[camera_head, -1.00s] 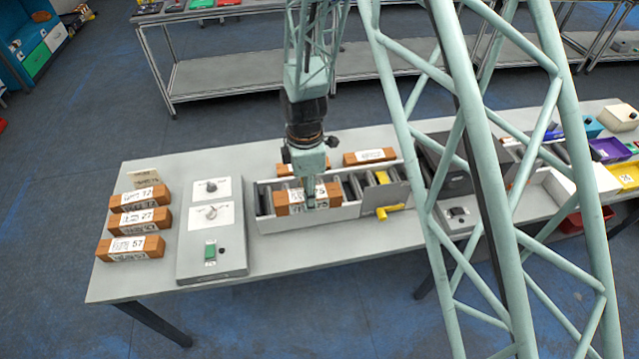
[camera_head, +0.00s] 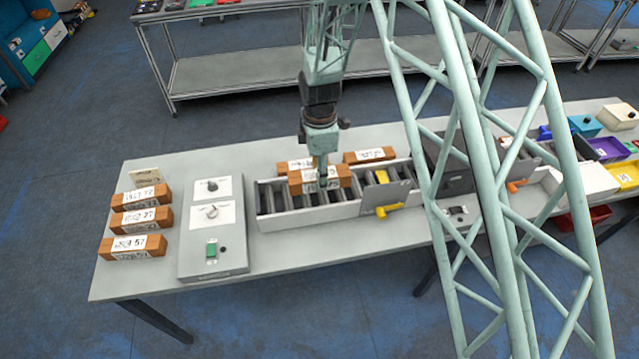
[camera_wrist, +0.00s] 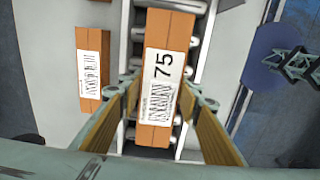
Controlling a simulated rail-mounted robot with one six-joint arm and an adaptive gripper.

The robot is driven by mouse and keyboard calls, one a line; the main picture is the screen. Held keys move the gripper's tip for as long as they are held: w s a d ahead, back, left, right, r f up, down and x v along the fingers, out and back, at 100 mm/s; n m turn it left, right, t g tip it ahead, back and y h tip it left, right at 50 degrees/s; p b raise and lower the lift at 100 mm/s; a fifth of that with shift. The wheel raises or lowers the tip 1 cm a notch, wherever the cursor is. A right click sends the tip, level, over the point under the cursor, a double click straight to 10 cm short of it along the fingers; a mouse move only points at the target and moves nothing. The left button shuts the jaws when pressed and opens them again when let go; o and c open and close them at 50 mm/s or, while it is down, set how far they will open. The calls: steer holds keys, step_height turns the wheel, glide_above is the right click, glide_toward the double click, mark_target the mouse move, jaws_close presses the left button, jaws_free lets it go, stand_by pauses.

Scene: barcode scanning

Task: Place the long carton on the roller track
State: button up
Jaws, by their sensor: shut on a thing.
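A brown carton with a white label reading 75 (camera_head: 340,179) is in my gripper (camera_head: 322,182). In the wrist view the carton (camera_wrist: 166,32) lies lengthwise between the two fingers of my gripper (camera_wrist: 163,98). My gripper is shut on it and holds it above the roller track. The roller track (camera_head: 320,218) is a white-walled trough with dark grey rollers. Some of its rollers also show beneath the carton in the wrist view. I cannot tell from the frames whether this carton is the long one.
Two more brown cartons (camera_head: 369,156) (camera_head: 288,166) lie behind the track; one shows in the wrist view (camera_wrist: 91,92). Several labelled cartons (camera_head: 140,217) lie at the table's left.

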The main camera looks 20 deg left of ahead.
steer(key=shift+f, duration=0.1)
steer(key=shift+f+p, duration=0.35)
steer(key=shift+f, duration=1.25)
steer(key=shift+f, duration=0.2)
steer(key=o, duration=1.1)
steer(key=shift+r, duration=0.25)
steer(key=shift+r+b, duration=0.65)
steer(key=shift+r, duration=5.25)
steer(key=shift+r, duration=0.1)
